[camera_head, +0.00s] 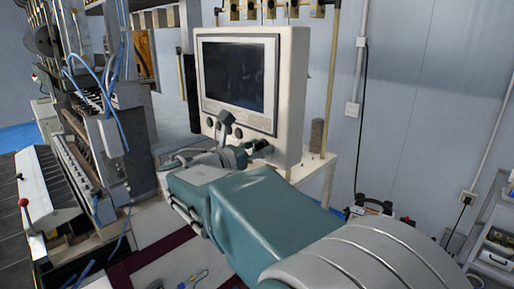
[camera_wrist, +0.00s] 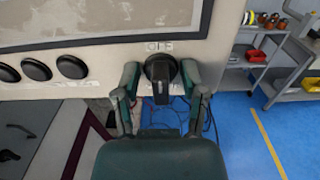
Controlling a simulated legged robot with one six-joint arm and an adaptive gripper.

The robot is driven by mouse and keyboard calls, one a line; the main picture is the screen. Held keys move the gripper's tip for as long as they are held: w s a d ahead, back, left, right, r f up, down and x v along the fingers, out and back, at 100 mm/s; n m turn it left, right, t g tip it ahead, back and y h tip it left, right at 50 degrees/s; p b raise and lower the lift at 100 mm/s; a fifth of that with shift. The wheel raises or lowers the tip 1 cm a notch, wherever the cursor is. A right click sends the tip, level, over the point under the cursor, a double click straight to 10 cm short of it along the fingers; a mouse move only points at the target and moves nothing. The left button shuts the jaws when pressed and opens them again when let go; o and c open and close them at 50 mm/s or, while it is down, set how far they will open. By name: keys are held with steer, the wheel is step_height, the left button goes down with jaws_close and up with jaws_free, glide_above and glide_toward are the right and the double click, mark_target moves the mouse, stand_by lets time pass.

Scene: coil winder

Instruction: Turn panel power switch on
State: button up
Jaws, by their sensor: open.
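The panel (camera_head: 291,90) is a cream box with a dark screen (camera_head: 240,75); its lower edge (camera_wrist: 110,48) fills the top of the wrist view. The power switch (camera_wrist: 160,70) is a black rotary knob at the panel's lower right, with small marks above it. Its grip bar looks about vertical in the wrist view. My gripper (camera_wrist: 163,78) is open, with one finger on each side of the knob; I cannot tell whether either touches it. In the head view my gripper (camera_head: 245,150) is at the panel's lower front, and the knob is hard to make out.
Several round black buttons (camera_wrist: 38,69) sit left of the knob. Winding machinery (camera_head: 85,140) stands left of my arm. A grey shelf cart (camera_wrist: 262,55) with coloured items stands at the right, beyond open blue floor (camera_wrist: 240,130).

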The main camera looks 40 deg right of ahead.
steer(key=shift+a, duration=0.25)
jaws_close()
steer(key=shift+r, duration=0.1)
steer(key=m, duration=0.4)
steer(key=shift+m, duration=0.4)
steer(key=m, duration=0.4)
steer(key=shift+s+m, duration=0.1)
steer(key=shift+m, duration=0.2)
steer(key=m, duration=0.4)
steer(key=shift+f+m, duration=0.15)
steer(key=shift+m, duration=0.9)
steer(key=shift+f+m, duration=0.1)
steer(key=shift+m, duration=0.95)
steer(key=shift+s+f, duration=0.1)
